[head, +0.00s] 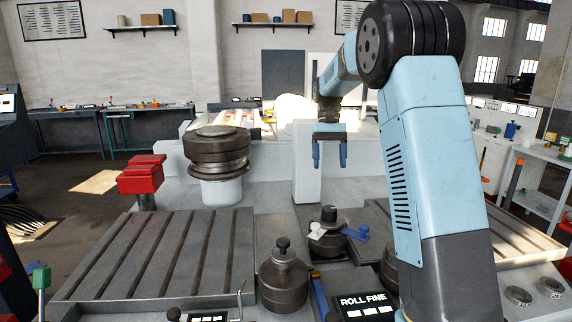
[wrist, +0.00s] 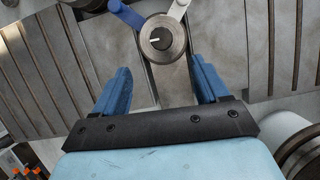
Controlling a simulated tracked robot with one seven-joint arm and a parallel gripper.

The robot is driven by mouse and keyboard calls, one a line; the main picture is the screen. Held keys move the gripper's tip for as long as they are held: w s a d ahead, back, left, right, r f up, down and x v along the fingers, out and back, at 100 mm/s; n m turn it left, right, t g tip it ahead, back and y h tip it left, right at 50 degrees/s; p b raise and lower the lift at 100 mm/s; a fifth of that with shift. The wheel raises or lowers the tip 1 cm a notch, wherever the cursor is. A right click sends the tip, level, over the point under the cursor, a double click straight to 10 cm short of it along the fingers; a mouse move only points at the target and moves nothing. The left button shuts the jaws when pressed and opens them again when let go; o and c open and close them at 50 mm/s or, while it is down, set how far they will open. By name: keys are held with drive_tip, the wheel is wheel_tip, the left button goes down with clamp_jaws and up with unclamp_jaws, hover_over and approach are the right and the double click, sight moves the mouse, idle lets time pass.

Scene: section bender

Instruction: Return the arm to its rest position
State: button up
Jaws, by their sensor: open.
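My light-blue arm (head: 425,150) rises at the right of the head view, bends at a dark joint at the top and reaches inward over the machine. My gripper (head: 330,165) points down with its two blue fingers apart and nothing between them. In the wrist view my gripper (wrist: 160,90) is also open and empty. Below it, a round metal roller with a blue lever (head: 355,232) and a white lever sits between the slotted plates. The roller (wrist: 161,40) shows beyond the fingertips in the wrist view, apart from them.
Slotted plates (head: 160,258) lie on both sides. A stacked roller (head: 217,150) and a red block (head: 142,175) stand at left. A knobbed roller (head: 283,280) and a ROLL FINE panel (head: 363,305) are in front. A pale post (head: 307,165) stands close beside my gripper.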

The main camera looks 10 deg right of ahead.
drive_tip(key=s+r+t, duration=0.3)
drive_tip(key=s+t, duration=0.1)
drive_tip(key=s, duration=0.9)
drive_tip(key=s+r+t, duration=0.3)
drive_tip(key=s, duration=1)
drive_tip(key=s+f+t, duration=0.2)
drive_tip(key=s+f, duration=0.2)
drive_tip(key=s, duration=0.5)
drive_tip(key=shift+s+d+n+t, duration=0.25)
drive_tip(key=shift+s+n+t, duration=0.1)
drive_tip(key=shift+n+t, duration=0.05)
drive_tip(key=shift+w, duration=0.1)
drive_tip(key=w+r+g, duration=0.3)
drive_tip(key=w+r, duration=0.1)
drive_tip(key=w, duration=1)
drive_tip(key=g, duration=0.3)
approach(330, 208)
drive_tip(key=shift+m, duration=0.3)
wheel_tip(330, 208, down, 9)
drive_tip(key=shift+s+a+r, duration=0.1)
drive_tip(key=shift+a+r, duration=0.05)
